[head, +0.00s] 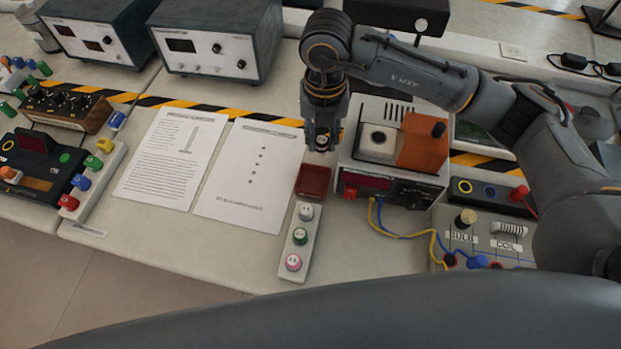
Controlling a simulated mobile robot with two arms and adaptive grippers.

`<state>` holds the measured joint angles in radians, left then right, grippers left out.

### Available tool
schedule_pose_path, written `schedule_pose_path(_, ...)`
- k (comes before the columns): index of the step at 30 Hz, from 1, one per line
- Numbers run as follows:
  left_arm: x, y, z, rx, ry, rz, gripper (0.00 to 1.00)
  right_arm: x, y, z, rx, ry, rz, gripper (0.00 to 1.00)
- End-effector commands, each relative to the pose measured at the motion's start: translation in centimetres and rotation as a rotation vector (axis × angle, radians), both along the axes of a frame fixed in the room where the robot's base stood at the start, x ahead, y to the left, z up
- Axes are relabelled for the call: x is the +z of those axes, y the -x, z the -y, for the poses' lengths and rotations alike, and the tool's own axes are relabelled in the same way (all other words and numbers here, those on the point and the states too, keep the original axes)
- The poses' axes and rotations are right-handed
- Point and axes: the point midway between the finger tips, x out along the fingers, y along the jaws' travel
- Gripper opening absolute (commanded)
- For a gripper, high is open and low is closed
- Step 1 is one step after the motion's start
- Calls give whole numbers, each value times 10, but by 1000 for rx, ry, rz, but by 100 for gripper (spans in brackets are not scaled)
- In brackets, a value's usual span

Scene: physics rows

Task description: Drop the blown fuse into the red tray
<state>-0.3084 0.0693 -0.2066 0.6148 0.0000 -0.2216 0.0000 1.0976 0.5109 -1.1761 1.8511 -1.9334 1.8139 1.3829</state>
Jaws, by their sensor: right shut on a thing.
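The red tray (313,181) is a small open box on the bench, left of the orange and grey instrument. My right gripper (322,145) points down just above and behind the tray, beside the instrument. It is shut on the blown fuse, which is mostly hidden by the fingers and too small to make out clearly. The tray's visible inside looks empty. My left gripper is not in view.
The instrument (370,180) stands close to the right of my gripper. A strip with several coloured knobs (298,240) lies in front of the tray. Printed sheets (246,175) lie flat to the left. A bulb and coil board (485,240) is at right.

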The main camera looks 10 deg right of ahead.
Motion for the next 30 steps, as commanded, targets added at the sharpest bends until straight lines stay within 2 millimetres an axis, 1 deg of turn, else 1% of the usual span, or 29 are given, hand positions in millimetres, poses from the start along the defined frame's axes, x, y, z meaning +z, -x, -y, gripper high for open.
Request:
schedule_pose_path(7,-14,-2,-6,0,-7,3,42,-25,0,1,-1,2,-1,1)
schedule_pose_path(12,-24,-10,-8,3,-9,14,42,-45,0,0,-1,1,-1,1)
schedule_pose_path(15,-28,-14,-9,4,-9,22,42,-54,0,1,-2,1,-1,1)
schedule_pose_path(18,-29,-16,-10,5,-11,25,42,-57,0,1,-2,1,0,1)
schedule_pose_path(25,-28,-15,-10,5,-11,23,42,-57,0,0,-2,1,0,1)
schedule_pose_path(26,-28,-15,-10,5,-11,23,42,-57,0,0,-2,1,0,29)
schedule_pose_path(27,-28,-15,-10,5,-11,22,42,-57,0,0,-2,1,0,37)
schedule_pose_path(29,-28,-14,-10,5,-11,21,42,-57,0,0,-2,1,0,49)
schedule_pose_path(30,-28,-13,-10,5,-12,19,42,-57,0,1,-2,1,0,51)
